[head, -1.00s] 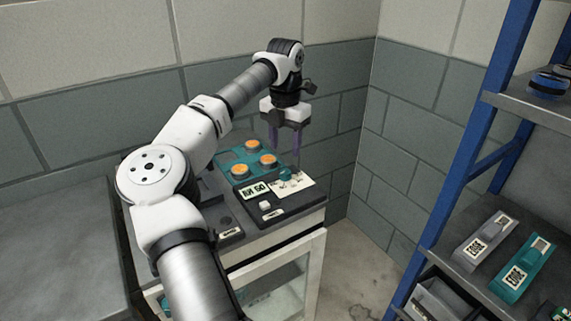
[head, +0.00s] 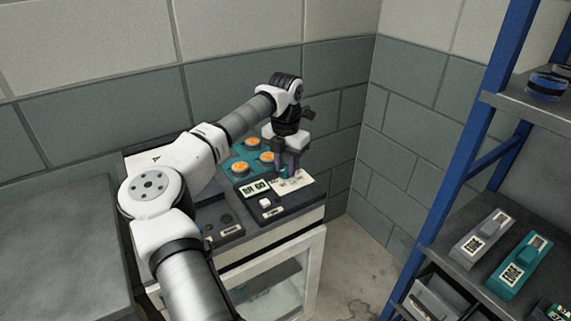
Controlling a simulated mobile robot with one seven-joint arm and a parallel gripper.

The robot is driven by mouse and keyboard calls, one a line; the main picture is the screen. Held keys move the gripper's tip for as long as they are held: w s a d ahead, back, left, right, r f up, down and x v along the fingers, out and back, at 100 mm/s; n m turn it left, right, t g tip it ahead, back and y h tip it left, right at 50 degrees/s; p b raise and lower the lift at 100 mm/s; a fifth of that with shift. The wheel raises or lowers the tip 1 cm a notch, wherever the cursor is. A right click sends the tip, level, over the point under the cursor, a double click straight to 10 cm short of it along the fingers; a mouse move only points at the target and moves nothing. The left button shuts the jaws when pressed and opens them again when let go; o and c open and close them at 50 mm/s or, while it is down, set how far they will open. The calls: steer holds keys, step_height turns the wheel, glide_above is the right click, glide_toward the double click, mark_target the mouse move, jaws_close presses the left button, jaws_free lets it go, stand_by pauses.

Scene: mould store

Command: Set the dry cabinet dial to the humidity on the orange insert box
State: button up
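The dry cabinet (head: 314,256) has a dark top and a glass front door. Its small teal dial (head: 284,174) sits on a white scale card (head: 300,183) and is mostly hidden by my gripper (head: 287,170). The fingers point down at the dial, around or just above it; whether they touch or grip it cannot be told. A teal tray with orange round inserts (head: 240,169) lies behind it on the cabinet top. A pale label or display (head: 254,188) in front of the tray seems to read "RH 60". The scale marks are too small to read.
A white button (head: 265,203) is on the cabinet top in front of the label. A grey bench (head: 60,240) adjoins on the left. A blue-framed shelf (head: 470,140) on the right holds a grey box (head: 482,238) and a teal box (head: 520,265). Block walls close the corner behind.

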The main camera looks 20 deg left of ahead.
steer(key=c, duration=0.4)
steer(key=n+b, duration=0.1)
steer(key=n, duration=0.3)
steer(key=shift+n+b, duration=0.4)
steer(key=shift+n, duration=1.4)
steer(key=o, duration=1)
